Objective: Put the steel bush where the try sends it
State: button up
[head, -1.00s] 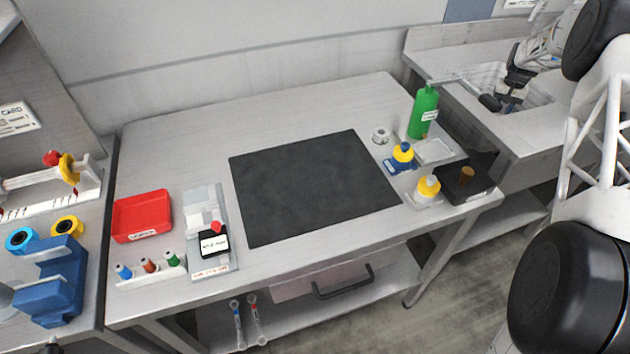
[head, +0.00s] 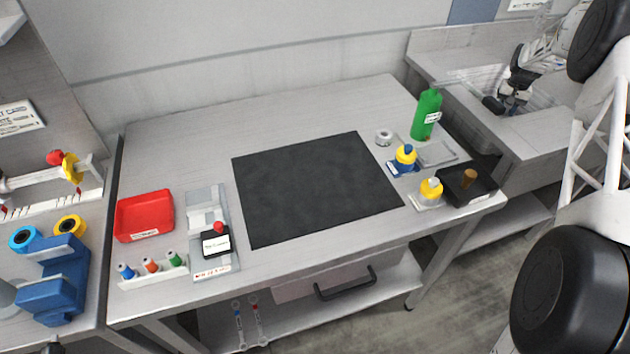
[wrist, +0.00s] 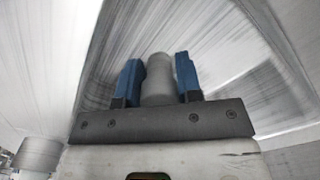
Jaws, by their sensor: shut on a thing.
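My gripper (wrist: 158,82) is shut on a plain grey cylinder, which looks like the steel bush (wrist: 157,78). The cylinder sits between the two blue fingers, and its upper end shows just past them. In the head view my gripper (head: 514,102) is over the sink basin at the upper right, away from the main bench. The bush is too small to make out there. A small grey ring (head: 384,137) lies on the bench near the mat's far right corner.
A black mat (head: 310,190) covers the bench middle. A red tray (head: 144,215), a grey fixture (head: 206,198) and a rack of coloured plugs (head: 152,271) stand left.

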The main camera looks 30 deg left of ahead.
jog(key=s+a+r+n, duration=0.1)
jog(key=s+a+r, duration=0.25)
jog(key=r, duration=0.45)
jog(key=s+a+r+n, duration=0.1)
jog(key=s+a+r, duration=0.1)
jog(key=s+r, duration=0.45)
jog(key=s+a+r, duration=0.8)
jog(key=s+a, duration=0.2)
jog(key=s, duration=0.4)
jog(key=s+a+f, duration=0.3)
jog(key=s+a, duration=0.2)
jog(key=s, duration=0.7)
jog(key=s+a+f, duration=0.2)
jog(key=s+a, duration=0.3)
jog(key=s, duration=0.6)
jog(key=s+f, duration=0.3)
jog(key=s, duration=0.5)
jog(key=s+a+f+m, duration=0.1)
jog(key=s+f, duration=0.2)
jog(key=s, duration=0.5)
jog(key=s+f+m, duration=0.1)
jog(key=s+f, duration=0.3)
jog(key=s, duration=0.4)
jog(key=shift+s+a, duration=0.35)
jog(key=shift+w, duration=0.1)
